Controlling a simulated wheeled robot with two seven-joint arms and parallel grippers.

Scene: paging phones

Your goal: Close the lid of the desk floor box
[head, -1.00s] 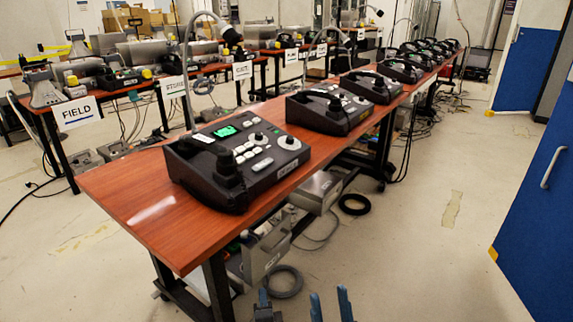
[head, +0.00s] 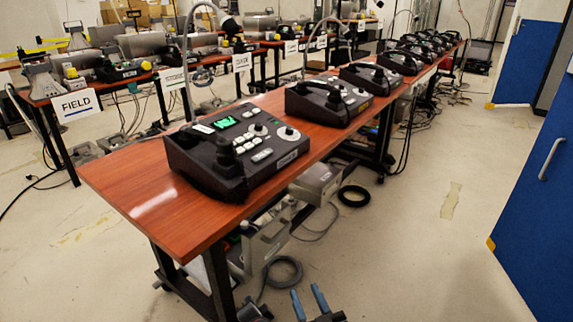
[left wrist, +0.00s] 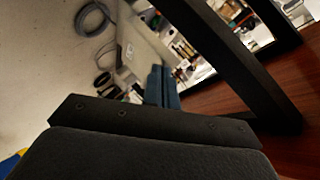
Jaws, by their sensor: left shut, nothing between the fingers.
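The desk floor box (head: 265,246) is a pale grey box under the near end of the long wooden table, with a flat panel standing upright at its front. The left wrist view shows a pale grey panel (left wrist: 143,48) that looks like part of it, just beyond my left gripper (left wrist: 161,70). The blue fingers of that gripper are shut together and empty; I cannot tell whether they touch the panel. My right gripper (head: 308,291) is at the bottom of the head view, in front of and right of the box, its blue fingers apart and empty.
The table (head: 125,195) carries a row of black paging phones (head: 235,150). Its black legs (head: 217,280) stand close to the box. A coiled grey cable (head: 285,271) and a black coil (head: 353,196) lie on the floor. Open floor lies to the right, before a blue door (head: 545,190).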

